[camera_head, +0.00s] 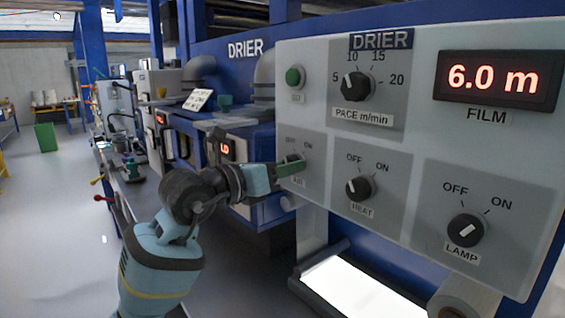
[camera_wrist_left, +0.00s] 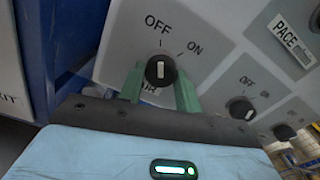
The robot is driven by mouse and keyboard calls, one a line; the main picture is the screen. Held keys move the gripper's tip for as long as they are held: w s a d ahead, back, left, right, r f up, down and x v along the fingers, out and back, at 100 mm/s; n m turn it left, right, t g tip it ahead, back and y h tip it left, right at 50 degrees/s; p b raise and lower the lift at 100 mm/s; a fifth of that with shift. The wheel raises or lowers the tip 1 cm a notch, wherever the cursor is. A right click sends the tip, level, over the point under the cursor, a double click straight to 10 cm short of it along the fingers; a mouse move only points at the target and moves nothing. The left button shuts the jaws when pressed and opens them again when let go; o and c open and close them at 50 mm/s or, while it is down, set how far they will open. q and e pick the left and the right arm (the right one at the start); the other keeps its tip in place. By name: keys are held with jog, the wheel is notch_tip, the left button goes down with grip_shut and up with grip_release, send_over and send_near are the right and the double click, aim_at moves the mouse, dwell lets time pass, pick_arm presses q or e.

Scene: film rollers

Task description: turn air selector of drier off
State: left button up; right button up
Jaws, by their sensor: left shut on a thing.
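The drier's air selector is a dark round knob (camera_wrist_left: 161,70) with a white mark, under OFF and ON labels. In the wrist view its mark lines up roughly with the OFF tick. My left gripper (camera_wrist_left: 160,88) has its two green fingers on either side of the knob, shut on it. In the head view the left gripper (camera_head: 291,169) reaches the lower left of the panel. It partly hides the air knob (camera_head: 292,158) and its label there. My right gripper is not in view.
The drier panel (camera_head: 410,140) also holds the heat knob (camera_head: 360,188), lamp knob (camera_head: 467,231), pace dial (camera_head: 356,86), green button (camera_head: 294,77) and a display (camera_head: 497,79) reading 6.0 m. A bright lit opening (camera_head: 360,288) lies below. Open floor (camera_head: 50,220) is at left.

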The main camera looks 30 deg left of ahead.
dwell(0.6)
pick_arm(q)
jog(key=o, duration=1)
jog(key=shift+c, duration=0.2)
jog(key=shift+s, duration=0.1)
jog(key=v, duration=0.7)
jog(key=shift+s+a+b, duration=0.15)
jog(key=shift+s+b, duration=0.15)
jog(key=shift+b, duration=0.1)
